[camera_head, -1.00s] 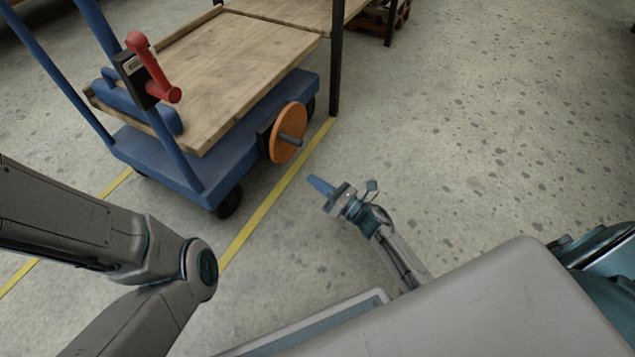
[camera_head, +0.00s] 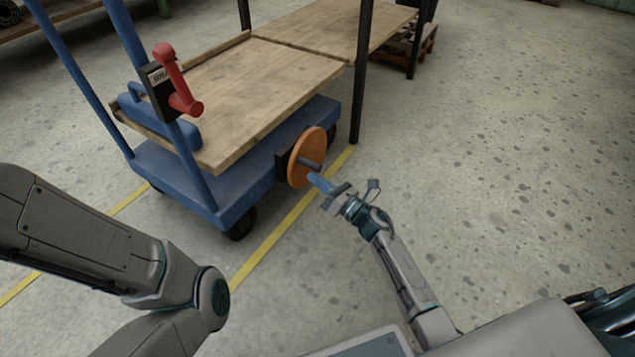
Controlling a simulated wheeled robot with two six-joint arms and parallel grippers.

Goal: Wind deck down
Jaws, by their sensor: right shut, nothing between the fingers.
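The wooden deck (camera_head: 225,100) sits above the blue cart base (camera_head: 262,170). An orange handwheel (camera_head: 300,160) with a dark grey handle (camera_head: 311,165) is on the cart's right side. A red lever (camera_head: 172,75) is on a black box on the cart's blue upright. My right gripper (camera_head: 319,182) is shut and empty, its blue tips close to the lower edge of the handwheel and just below its handle. I cannot tell whether they touch it. My left arm comes in from the left, with its gripper out of view.
A wooden table (camera_head: 325,28) on dark legs stands against the deck's far end, one leg (camera_head: 360,85) just right of the handwheel. A yellow floor line (camera_head: 285,232) runs beside the cart. The floor (camera_head: 500,140) to the right is open.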

